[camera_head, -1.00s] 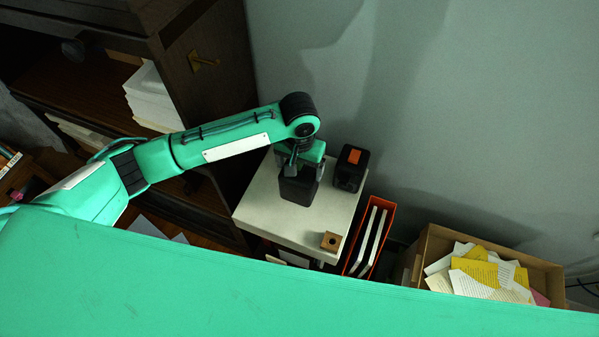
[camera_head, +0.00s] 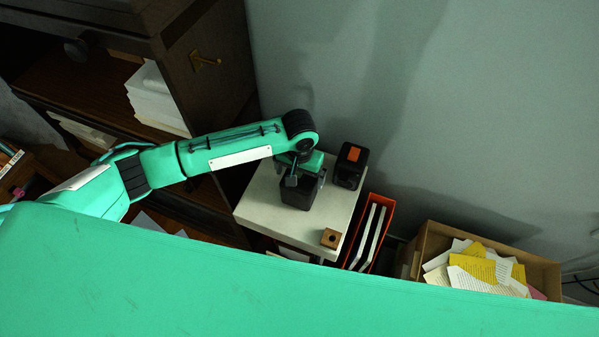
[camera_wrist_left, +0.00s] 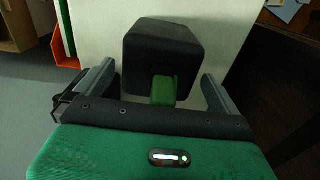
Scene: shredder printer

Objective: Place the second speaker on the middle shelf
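A black, box-shaped speaker (camera_head: 298,196) stands on the small white table. My left gripper (camera_head: 305,172) points down at it from above and hides part of its top. In the left wrist view the dark speaker (camera_wrist_left: 162,45) lies between and beyond the two fingers (camera_wrist_left: 160,84). The fingers are apart, one on each side, with narrow gaps to its sides. A short green piece covers part of its near side. A second black speaker (camera_head: 348,172) with an orange patch stands behind and to the right on the table. My right gripper is not in view.
The white table (camera_head: 262,212) carries a small wooden block (camera_head: 330,238) at its front corner. An orange file holder (camera_head: 386,220) stands right of it, then a cardboard box (camera_head: 545,272) of papers. A dark cabinet (camera_head: 222,85) stands at the left, the wall behind.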

